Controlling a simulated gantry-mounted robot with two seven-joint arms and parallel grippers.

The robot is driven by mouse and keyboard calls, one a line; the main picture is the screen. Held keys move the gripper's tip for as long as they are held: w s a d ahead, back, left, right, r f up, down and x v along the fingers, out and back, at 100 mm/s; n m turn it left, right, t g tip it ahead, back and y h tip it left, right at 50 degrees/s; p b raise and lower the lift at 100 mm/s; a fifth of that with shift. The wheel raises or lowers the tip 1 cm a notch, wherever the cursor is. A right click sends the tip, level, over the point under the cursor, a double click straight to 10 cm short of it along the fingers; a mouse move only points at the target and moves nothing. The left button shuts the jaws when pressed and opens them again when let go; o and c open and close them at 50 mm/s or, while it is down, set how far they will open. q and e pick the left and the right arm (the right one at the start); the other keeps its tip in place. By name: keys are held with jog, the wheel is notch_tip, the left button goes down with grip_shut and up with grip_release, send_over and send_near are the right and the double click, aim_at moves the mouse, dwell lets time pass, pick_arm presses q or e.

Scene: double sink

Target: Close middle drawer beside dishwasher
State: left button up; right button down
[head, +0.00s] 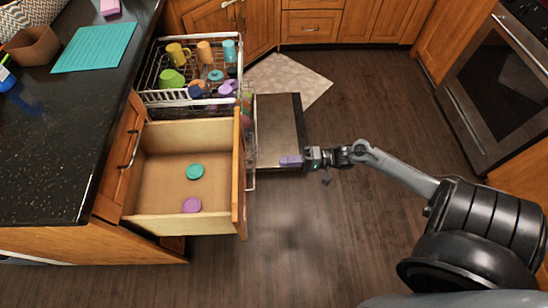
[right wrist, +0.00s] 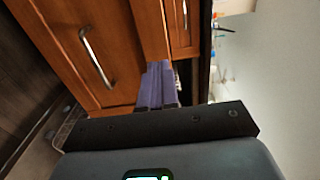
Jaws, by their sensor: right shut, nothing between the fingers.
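A wooden drawer (head: 160,185) stands pulled out from the cabinet under the dark counter, beside the open dishwasher (head: 280,130). Inside it lie a teal round item (head: 195,171) and a purple round item (head: 191,204). Its front panel (head: 239,175) faces right. My right gripper (head: 290,161) is shut and empty, over the near end of the lowered dishwasher door, apart from the drawer front and to its right. In the right wrist view its purple fingers (right wrist: 157,88) show against wooden fronts with metal handles (right wrist: 97,58). My left gripper is not in view.
Dishwasher racks (head: 195,75) with several colourful cups and bowls are pulled out behind the drawer. The counter (head: 60,150) holds a teal mat (head: 95,47) and a brown bowl (head: 32,46). An oven (head: 500,85) stands at right. The floor (head: 300,240) in front is clear.

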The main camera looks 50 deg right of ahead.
jog(key=b+x, duration=0.4)
jog(key=x, duration=0.9)
jog(key=shift+a, duration=0.1)
